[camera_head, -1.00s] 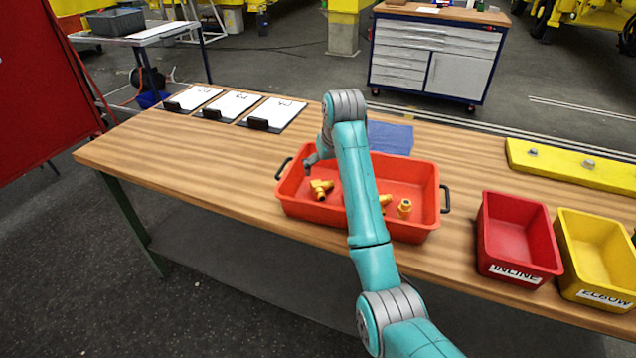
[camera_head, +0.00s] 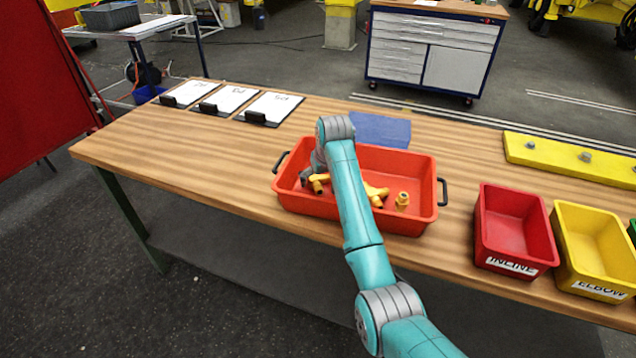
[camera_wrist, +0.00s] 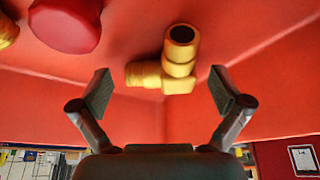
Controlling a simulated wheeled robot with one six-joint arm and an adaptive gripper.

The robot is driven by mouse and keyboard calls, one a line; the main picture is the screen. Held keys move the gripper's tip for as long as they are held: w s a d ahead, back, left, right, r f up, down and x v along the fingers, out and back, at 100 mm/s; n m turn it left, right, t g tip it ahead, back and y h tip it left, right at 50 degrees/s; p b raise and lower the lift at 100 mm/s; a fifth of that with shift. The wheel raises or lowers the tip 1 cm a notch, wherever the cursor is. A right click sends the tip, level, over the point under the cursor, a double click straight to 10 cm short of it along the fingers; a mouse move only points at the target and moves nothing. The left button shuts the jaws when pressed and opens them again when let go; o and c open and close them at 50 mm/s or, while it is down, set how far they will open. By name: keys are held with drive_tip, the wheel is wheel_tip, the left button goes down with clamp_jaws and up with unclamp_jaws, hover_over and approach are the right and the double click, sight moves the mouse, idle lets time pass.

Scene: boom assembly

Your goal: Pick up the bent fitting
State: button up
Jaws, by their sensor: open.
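The bent fitting is a golden, L-shaped pipe piece (camera_wrist: 172,68) with an open round end, lying in the orange tray (camera_head: 290,203). In the wrist view it lies between and just beyond the two fingertips of my open gripper (camera_wrist: 160,80), with gaps on both sides. In the head view a golden fitting (camera_head: 318,184) shows beside my gripper (camera_head: 307,174), low at the tray's left side. My arm partly hides the gripper and the tray's middle.
Other golden fittings (camera_head: 376,194) (camera_head: 402,201) lie in the tray to the right. The wrist view shows a red rounded object (camera_wrist: 66,24) at upper left. A red INLINE bin (camera_head: 515,264) and a yellow ELBOW bin (camera_head: 600,286) stand to the right. Tray walls surround my gripper.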

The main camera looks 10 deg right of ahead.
drive_tip(key=c, duration=1.4)
drive_tip(key=shift+o, duration=0.2)
drive_tip(key=shift+r, duration=0.15)
